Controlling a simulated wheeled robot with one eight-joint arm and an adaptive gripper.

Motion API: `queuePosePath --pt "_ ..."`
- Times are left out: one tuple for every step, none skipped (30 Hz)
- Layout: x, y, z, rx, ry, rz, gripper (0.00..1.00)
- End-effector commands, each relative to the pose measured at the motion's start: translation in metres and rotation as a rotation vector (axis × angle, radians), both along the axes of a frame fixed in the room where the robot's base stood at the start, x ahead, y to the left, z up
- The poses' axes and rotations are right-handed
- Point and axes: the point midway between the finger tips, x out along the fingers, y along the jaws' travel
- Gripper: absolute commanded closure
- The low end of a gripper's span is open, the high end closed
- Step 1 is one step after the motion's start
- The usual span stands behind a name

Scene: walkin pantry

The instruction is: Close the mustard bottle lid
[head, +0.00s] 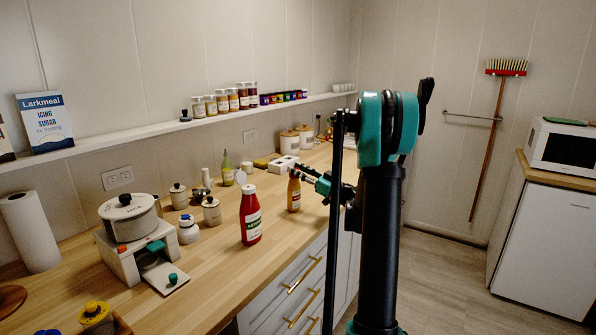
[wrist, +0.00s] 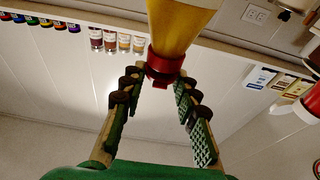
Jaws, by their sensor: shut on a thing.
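The mustard bottle (head: 294,196) stands upright on the wooden counter, with a pale label on its yellow-orange body. My gripper (head: 302,174) is at its top, reaching in from the right. In the wrist view the yellow bottle (wrist: 182,22) comes down from the top edge, with its red lid (wrist: 166,62) toward me. A small red part sticks out from the lid between my fingers. My gripper (wrist: 160,84) is shut on the lid, one finger on each side. The lid is too small in the head view to tell its state.
A red ketchup bottle (head: 250,216) stands just left of the mustard bottle. A pot on a white stand (head: 128,218), jars and a green bottle (head: 227,170) are on the counter. A wall shelf (head: 160,127) with spice jars runs behind.

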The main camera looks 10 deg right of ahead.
Motion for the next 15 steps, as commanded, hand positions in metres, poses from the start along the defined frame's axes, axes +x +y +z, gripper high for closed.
queuePosePath --pt "-0.0001 0.0 -0.0014 -0.004 0.001 0.0 0.99" --pt "-0.0001 0.0001 -0.0013 -0.004 0.001 0.0 0.99" --pt "-0.0001 0.0 -0.0014 -0.004 0.001 0.0 0.99" --pt "-0.0001 0.0001 -0.0013 -0.004 0.001 0.0 0.99" --pt "-0.0001 0.0001 -0.0013 -0.005 0.002 0.0 0.99" --pt "0.0 0.0001 -0.0014 -0.005 0.002 0.0 0.66" --pt "0.0 0.0 -0.0013 -0.005 0.002 0.0 0.62" --pt "0.0 0.0 -0.0012 -0.005 0.002 0.0 0.59" --pt "0.0 0.0 -0.0011 -0.004 0.002 0.0 0.54" --pt "0.0 0.0 -0.001 -0.004 0.002 0.0 0.5" --pt "0.0 0.0 -0.0009 -0.004 0.002 0.0 0.48" --pt "0.0001 -0.0001 -0.0008 -0.003 0.001 0.0 0.48" --pt "0.0001 0.0 -0.0007 -0.003 0.001 0.0 0.48" --pt "0.0001 0.0 -0.0007 -0.003 0.001 0.0 0.48" --pt "0.0001 0.0 -0.0006 -0.003 0.001 0.0 0.48"
